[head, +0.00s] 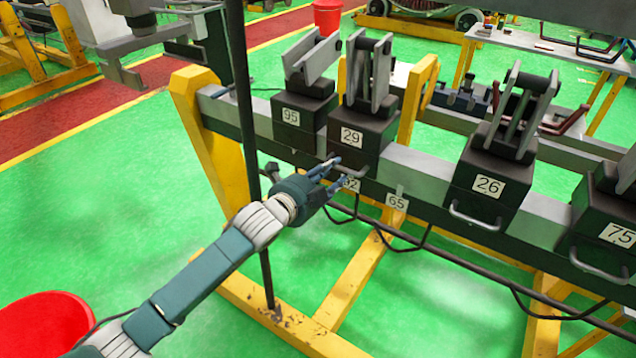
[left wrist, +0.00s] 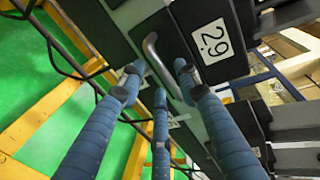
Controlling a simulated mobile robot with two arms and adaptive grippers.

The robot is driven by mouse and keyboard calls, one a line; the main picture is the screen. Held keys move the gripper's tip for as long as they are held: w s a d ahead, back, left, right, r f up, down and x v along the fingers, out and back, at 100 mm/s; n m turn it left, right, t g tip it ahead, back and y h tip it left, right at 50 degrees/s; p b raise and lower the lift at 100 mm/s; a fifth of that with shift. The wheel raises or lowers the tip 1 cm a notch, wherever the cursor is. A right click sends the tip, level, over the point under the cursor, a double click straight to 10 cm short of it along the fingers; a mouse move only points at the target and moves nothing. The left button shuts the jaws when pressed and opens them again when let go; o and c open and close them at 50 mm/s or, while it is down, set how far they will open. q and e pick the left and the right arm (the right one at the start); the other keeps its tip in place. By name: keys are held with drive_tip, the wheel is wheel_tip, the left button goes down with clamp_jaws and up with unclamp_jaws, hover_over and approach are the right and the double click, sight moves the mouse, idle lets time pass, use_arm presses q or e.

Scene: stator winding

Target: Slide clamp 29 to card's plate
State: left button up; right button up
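Clamp 29 (head: 357,134), a dark block with an upright grey lever and a white number label, sits on the grey rail (head: 430,178). Its curved metal handle (left wrist: 158,62) faces me. My left gripper (head: 332,170) is at the front of this clamp, by the handle. In the left wrist view its three blue fingers (left wrist: 158,82) are spread, with the tips around the handle; I cannot tell whether they touch it. A card marked 65 (head: 397,202) is on the rail's front, right of the clamp. Another card (head: 351,184) under the clamp is partly hidden by my fingers.
Clamp 95 (head: 300,115) stands close on the left of clamp 29. Clamp 26 (head: 490,185) and clamp 75 (head: 615,225) stand further right. The rail is bare between clamps 29 and 26. A dark upright pole (head: 246,110) stands close to my left forearm.

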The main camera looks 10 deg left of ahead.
use_arm(q)
drive_tip(key=v, duration=0.8)
drive_tip(key=shift+s, duration=0.3)
drive_tip(key=shift+a+r, duration=0.1)
